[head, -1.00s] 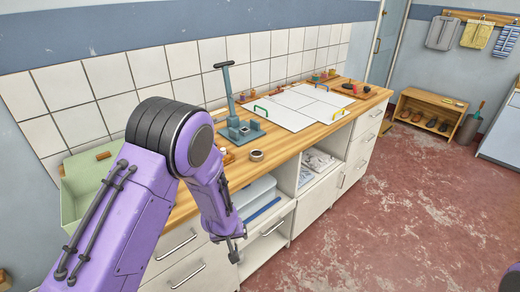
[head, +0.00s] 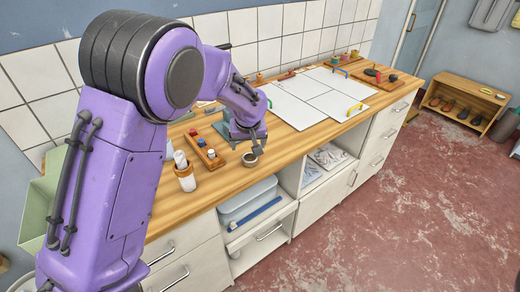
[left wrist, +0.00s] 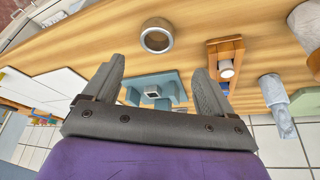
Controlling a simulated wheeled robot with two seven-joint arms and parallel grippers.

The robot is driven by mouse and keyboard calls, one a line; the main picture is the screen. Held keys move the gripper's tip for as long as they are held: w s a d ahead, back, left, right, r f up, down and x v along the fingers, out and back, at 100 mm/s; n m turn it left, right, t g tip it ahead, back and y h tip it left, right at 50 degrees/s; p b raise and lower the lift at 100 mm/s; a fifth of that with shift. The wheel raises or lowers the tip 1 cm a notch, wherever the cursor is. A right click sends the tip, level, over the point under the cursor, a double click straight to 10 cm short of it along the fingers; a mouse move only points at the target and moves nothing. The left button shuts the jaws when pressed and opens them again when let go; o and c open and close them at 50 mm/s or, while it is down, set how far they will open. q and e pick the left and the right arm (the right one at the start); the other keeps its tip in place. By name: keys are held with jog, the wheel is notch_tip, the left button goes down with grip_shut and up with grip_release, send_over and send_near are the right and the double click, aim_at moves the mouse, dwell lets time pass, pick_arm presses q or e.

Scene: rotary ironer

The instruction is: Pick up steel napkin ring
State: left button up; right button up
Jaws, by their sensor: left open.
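The steel napkin ring (head: 249,160) lies on the wooden worktop near its front edge; it also shows in the left wrist view (left wrist: 157,24) at top centre, as a short grey ring around a hollow middle. My left gripper (head: 257,149) is just above and beside the ring in the head view. In the left wrist view its two fingers (left wrist: 160,68) are spread apart with nothing held between them, and the ring lies beyond the fingertips, apart from them. My right gripper is not in view.
A blue-grey press base (left wrist: 152,90) stands close by. A wooden rack with small pieces (head: 206,150) and a white bottle (head: 186,178) stand left of the ring. White boards (head: 315,93) lie to the right. Bare worktop lies in front of the rack.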

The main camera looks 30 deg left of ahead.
aim_at(250, 157)
pick_arm(q)
jog(key=p+x, duration=0.1)
jog(key=x, duration=0.2)
jog(key=p+x, duration=0.1)
jog(key=x, duration=0.2)
jog(key=p+x, duration=0.1)
jog(key=x, duration=0.2)
jog(key=shift+w+d+f, duration=0.1)
jog(key=shift+d+f, duration=0.1)
jog(key=shift+d, duration=0.15)
jog(key=shift+a+f, duration=0.1)
jog(key=shift+f, duration=0.25)
jog(key=c, duration=1.1)
